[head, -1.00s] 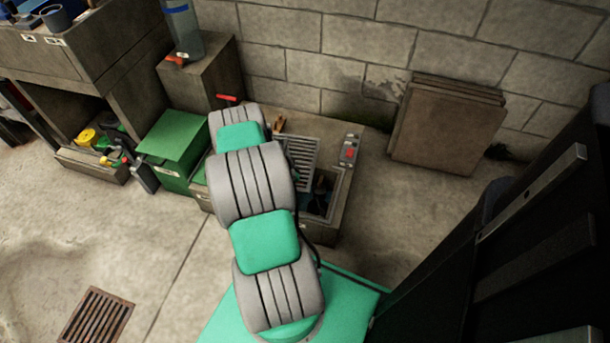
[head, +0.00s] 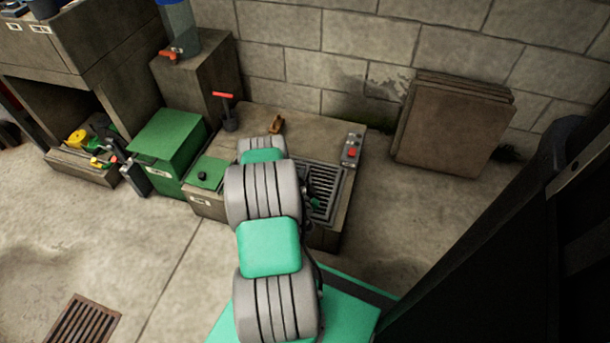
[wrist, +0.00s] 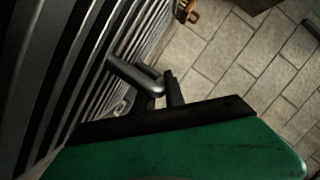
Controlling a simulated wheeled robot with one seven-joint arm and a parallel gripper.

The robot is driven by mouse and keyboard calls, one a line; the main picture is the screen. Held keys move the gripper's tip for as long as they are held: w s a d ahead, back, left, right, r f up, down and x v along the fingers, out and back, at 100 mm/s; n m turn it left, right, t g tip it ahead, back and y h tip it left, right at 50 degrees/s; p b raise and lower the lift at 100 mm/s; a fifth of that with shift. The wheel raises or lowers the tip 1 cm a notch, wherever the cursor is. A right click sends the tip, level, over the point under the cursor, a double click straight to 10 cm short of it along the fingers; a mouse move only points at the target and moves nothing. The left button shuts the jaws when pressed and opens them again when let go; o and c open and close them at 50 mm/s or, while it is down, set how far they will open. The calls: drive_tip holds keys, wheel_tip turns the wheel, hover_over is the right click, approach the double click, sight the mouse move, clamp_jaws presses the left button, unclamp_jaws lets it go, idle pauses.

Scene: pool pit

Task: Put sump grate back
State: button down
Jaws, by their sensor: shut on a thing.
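The sump grate (head: 325,188) is a grey slatted panel over the opening at the right of the concrete block (head: 318,147). My arm partly hides it, and I cannot tell whether it sits fully flat in its frame. In the wrist view the grate's dark slats (wrist: 70,70) fill the left side, with a round grey bar handle (wrist: 138,76) standing out from them. My gripper (wrist: 166,92) is shut on this handle with its dark fingers. In the head view my gripper is mostly hidden behind the arm.
A red-handled tool (head: 228,112) and a small brown object (head: 277,124) are on the block behind. A green box (head: 170,140) stands left; brown panels (head: 450,128) lean on the wall. Floor at right is clear.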

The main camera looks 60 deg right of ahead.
drive_tip(key=shift+f, duration=0.15)
idle(0.3)
drive_tip(key=c, duration=1.3)
unclamp_jaws()
drive_tip(key=shift+c, duration=0.2)
drive_tip(key=shift+f, duration=0.1)
drive_tip(key=shift+a, duration=0.15)
